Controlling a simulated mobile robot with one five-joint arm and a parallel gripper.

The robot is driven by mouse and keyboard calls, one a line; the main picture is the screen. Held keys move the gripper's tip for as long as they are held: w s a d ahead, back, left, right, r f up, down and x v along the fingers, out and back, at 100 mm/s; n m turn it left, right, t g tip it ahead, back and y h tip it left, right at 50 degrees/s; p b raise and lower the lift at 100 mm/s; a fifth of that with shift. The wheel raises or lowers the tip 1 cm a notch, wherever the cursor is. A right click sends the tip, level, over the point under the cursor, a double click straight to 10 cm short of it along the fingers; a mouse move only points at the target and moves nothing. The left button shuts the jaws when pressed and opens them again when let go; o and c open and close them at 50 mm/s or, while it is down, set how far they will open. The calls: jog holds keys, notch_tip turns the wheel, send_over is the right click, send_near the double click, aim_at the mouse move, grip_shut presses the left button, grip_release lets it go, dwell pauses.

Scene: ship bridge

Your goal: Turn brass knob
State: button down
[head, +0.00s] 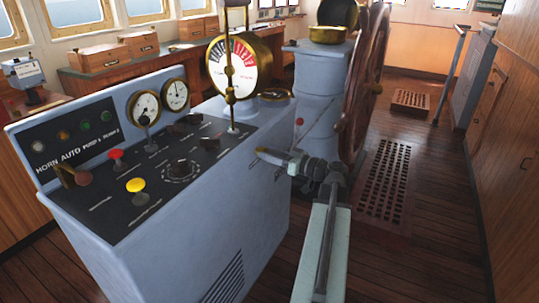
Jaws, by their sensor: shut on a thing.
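My gripper (272,156) is at the right side of the grey-blue console, just beside the upper edge of its side panel. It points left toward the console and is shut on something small. A brass-yellow bit, which looks like the brass knob (262,150), shows at the fingertips. The gripper hides most of it, and its turn angle cannot be read. The console (235,200) has a sloping black panel with a yellow button (135,185), a red button (116,154), a black dial (181,170) and small levers.
A brass telegraph dial (231,66) with a tall lever rises behind the panel. A grey pedestal (323,85) and wooden steering wheel (362,80) stand beyond my arm. A floor grating (385,182) lies to the right, with open wooden deck beyond it.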

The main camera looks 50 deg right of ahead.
jog(key=m, duration=2.2)
jog(key=shift+d+f+y, duration=0.15)
jog(key=shift+d+y, duration=0.05)
jog(key=shift+y, duration=0.2)
jog(key=shift+m, duration=0.4)
jog(key=c, duration=0.9)
grip_release()
jog(key=v, duration=0.8)
